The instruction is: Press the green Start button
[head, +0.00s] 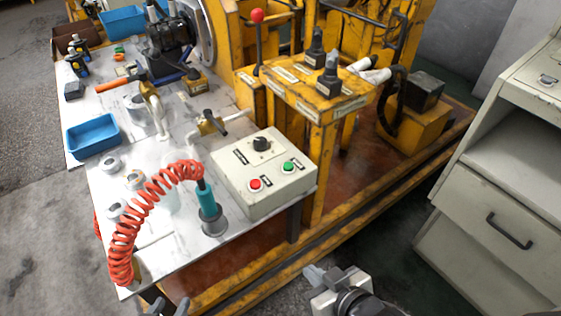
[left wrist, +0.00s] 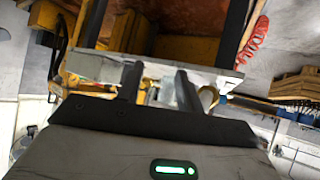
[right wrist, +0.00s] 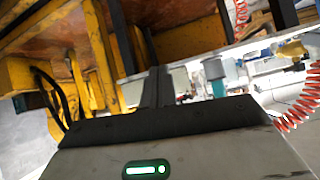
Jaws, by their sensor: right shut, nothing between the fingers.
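The green Start button (head: 289,167) is on the sloped face of a beige control box (head: 240,178) at the table's right front corner. A red button (head: 254,184) is to its left and a black knob (head: 262,144) is above them. My right gripper (head: 314,273) is shut and empty, low in front of the box and clear of the button. Its fingers (right wrist: 157,88) sit close together in the right wrist view. My left gripper (head: 162,306) is at the bottom edge of the head view. Its fingers (left wrist: 160,82) stand apart with nothing between them.
A red coiled hose (head: 122,245) arches to a teal tool (head: 206,196) in a grey holder left of the box. A yellow lever stand (head: 318,120) rises behind the box. A beige cabinet (head: 490,205) stands at the right. A blue tray (head: 93,136) is on the table.

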